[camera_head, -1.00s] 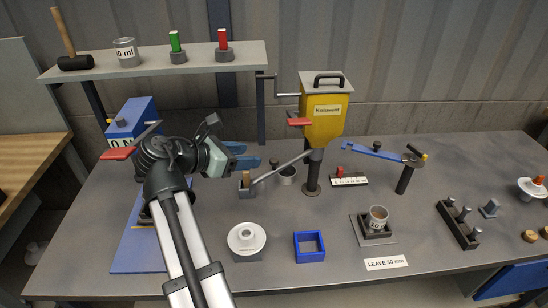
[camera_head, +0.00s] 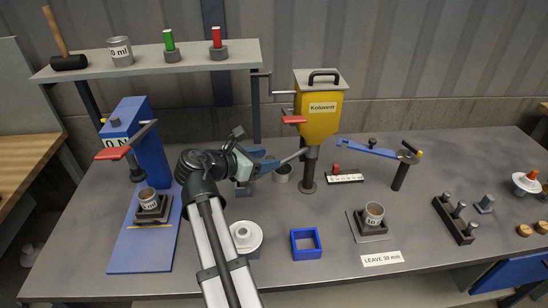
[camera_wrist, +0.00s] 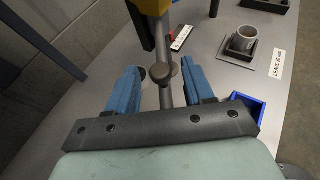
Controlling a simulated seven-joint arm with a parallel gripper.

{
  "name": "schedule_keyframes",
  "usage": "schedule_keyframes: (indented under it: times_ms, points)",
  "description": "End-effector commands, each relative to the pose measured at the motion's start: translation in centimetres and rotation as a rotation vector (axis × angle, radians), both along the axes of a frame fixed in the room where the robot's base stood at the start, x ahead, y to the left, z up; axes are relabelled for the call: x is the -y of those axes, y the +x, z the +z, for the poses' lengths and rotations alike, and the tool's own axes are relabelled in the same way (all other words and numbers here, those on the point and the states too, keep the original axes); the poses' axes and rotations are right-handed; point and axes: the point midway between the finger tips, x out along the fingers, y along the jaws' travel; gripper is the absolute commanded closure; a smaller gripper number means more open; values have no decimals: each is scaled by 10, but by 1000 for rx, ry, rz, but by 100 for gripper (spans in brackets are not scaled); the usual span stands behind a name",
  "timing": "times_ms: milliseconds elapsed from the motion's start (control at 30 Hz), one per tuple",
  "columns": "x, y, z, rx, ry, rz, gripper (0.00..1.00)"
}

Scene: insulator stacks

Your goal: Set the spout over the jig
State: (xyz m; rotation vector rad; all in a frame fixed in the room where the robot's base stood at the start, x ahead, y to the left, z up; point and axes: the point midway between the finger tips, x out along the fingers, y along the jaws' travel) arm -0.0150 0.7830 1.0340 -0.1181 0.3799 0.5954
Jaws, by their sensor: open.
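The yellow dispenser (camera_head: 318,110) stands on a dark post at the back. A grey rod, apparently its spout (camera_head: 293,157), slants down and left from it to my gripper (camera_head: 272,160). In the wrist view, the rod (camera_wrist: 164,40) carries a round knob (camera_wrist: 163,73) and lies between my two blue fingers. My gripper (camera_wrist: 161,80) is open, with a finger on each side; contact is not clear. The rod's lower end is hidden. The likely jig (camera_head: 373,236), a dark square holder on a grey plate, holds a cup (camera_head: 374,214). It also shows in the wrist view (camera_wrist: 240,48).
A blue press (camera_head: 147,150) with another cup and holder stands left. A white disc-shaped part (camera_head: 241,250) and blue square frame (camera_head: 307,257) lie in front. A blue arm (camera_head: 367,148) on a post stands right of the dispenser.

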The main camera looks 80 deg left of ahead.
Motion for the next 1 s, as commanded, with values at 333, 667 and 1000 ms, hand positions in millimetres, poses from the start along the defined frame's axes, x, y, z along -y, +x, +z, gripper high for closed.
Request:
schedule_keyframes:
  times_ms: [333, 667, 1000]
  points:
    - [-19, 27, -14, -1, -1, 0, 48]
    - [-21, 30, -16, -1, 0, 1, 48]
    - [-21, 30, -15, -1, -1, 0, 76]
